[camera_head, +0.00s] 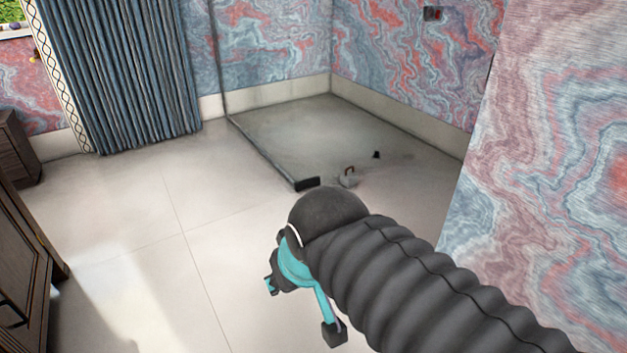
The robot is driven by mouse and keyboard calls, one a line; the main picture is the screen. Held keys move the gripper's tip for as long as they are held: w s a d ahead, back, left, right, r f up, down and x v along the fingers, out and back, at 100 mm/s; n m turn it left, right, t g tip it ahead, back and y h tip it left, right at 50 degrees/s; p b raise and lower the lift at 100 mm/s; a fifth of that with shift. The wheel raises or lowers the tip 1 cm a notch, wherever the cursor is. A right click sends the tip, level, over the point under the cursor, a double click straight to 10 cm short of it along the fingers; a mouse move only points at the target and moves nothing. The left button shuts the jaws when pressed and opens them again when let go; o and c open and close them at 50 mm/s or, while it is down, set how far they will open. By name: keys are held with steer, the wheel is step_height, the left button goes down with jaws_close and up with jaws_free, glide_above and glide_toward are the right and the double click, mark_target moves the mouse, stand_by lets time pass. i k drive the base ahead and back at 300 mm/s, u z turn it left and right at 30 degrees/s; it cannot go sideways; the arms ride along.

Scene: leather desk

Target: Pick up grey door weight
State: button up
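A small grey object with a reddish-brown loop on top, which looks like the grey door weight (347,180), sits on the floor near the open end of a glass panel. It is small in the view, just beyond the dark rounded joint of my arm. My gripper (303,309), with teal parts and dark fingertips, hangs nearer to me, lower left of the weight and well apart from it. Its fingertips are spread with nothing seen between them. My arm hides part of the gripper and the floor behind it.
A thin-framed glass panel (262,150) ends in a black block (306,184) left of the weight. A small dark object (376,154) lies beyond it. A marbled wall (550,170) stands close on the right. Wooden furniture (25,265) is at left; the tiled floor (130,215) between is clear.

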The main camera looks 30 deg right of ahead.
mark_target(349, 178)
steer(key=i, duration=3.95)
steer(key=z, duration=3.45)
